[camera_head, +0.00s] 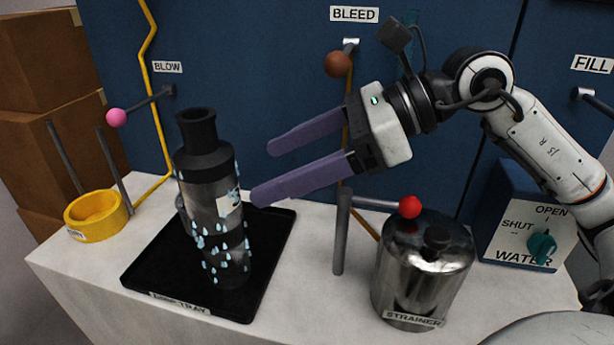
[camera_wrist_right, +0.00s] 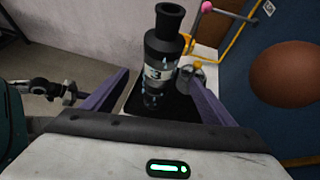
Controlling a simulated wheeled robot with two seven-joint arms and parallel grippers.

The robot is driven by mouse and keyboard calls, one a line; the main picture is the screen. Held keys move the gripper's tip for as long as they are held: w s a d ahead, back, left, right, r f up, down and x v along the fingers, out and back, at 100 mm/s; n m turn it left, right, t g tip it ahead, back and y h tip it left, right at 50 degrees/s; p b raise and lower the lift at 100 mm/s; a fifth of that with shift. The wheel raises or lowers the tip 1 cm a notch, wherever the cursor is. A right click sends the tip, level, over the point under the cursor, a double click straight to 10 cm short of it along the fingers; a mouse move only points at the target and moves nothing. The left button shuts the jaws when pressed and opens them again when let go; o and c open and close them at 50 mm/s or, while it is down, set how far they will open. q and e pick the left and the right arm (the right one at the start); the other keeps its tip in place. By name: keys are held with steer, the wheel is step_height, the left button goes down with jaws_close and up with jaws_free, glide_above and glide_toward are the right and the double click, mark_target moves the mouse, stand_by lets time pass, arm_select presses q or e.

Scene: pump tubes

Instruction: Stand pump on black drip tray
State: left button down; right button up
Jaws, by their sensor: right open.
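The pump (camera_head: 213,205), a dark cylinder with a narrower black neck and light-blue drops on its side, stands upright on the black drip tray (camera_head: 262,245). In the right wrist view the pump (camera_wrist_right: 158,55) shows a white label and appears between the fingers, beyond them, with the tray (camera_wrist_right: 182,108) under it. My right gripper (camera_head: 260,170) is open, its purple fingers pointing left toward the pump. The nearer fingertip is close to the pump's right side; whether it touches cannot be told. The fingers also show in the right wrist view (camera_wrist_right: 158,92).
A yellow ring-shaped holder (camera_head: 97,215) stands left of the tray. A metal strainer (camera_head: 422,270) and a grey lever with a red knob (camera_head: 409,206) are to the right. The blue panel behind carries a brown knob (camera_head: 337,64) and a pink knob (camera_head: 116,117).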

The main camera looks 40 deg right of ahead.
steer(key=shift+s+d+b, duration=0.5)
steer(key=shift+s+d, duration=0.45)
steer(key=shift+d, duration=0.15)
